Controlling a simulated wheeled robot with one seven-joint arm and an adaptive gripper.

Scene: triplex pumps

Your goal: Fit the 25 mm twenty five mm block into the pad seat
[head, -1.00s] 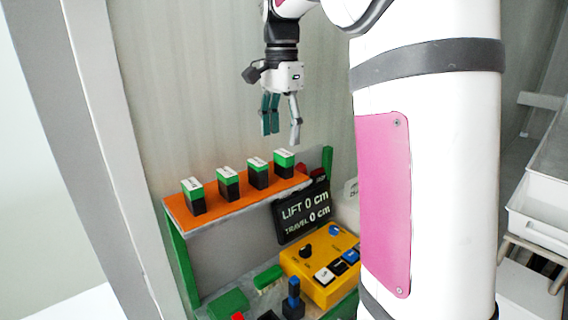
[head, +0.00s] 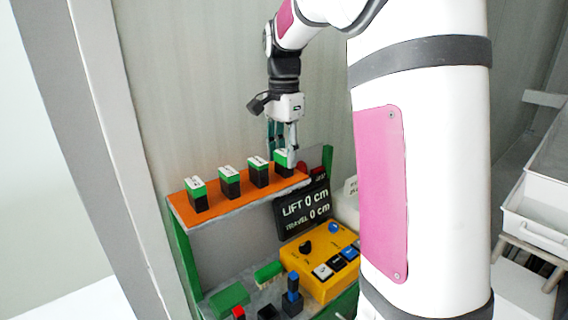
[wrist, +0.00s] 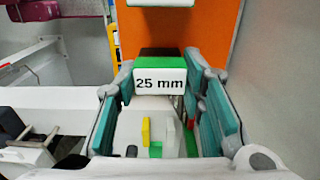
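The 25 mm block (wrist: 160,82), with a white labelled face, a green band and a black body, stands on the orange shelf (head: 236,200). In the head view it is the rightmost block (head: 281,161) of the row. My gripper (head: 283,152) points down over it. In the wrist view my gripper (wrist: 165,110) is open, with one teal-padded finger on each side of the block. A narrow gap seems to show on the left; contact on the right is unclear. I cannot tell for sure which part is the pad seat.
Several similar blocks (head: 229,182) stand left on the shelf. Below are a display reading LIFT 0 cm, TRAVEL 0 cm (head: 304,211), a yellow control box (head: 322,268), a green block (head: 229,298) and a blue-topped black post (head: 292,296). A red part sits right of the shelf.

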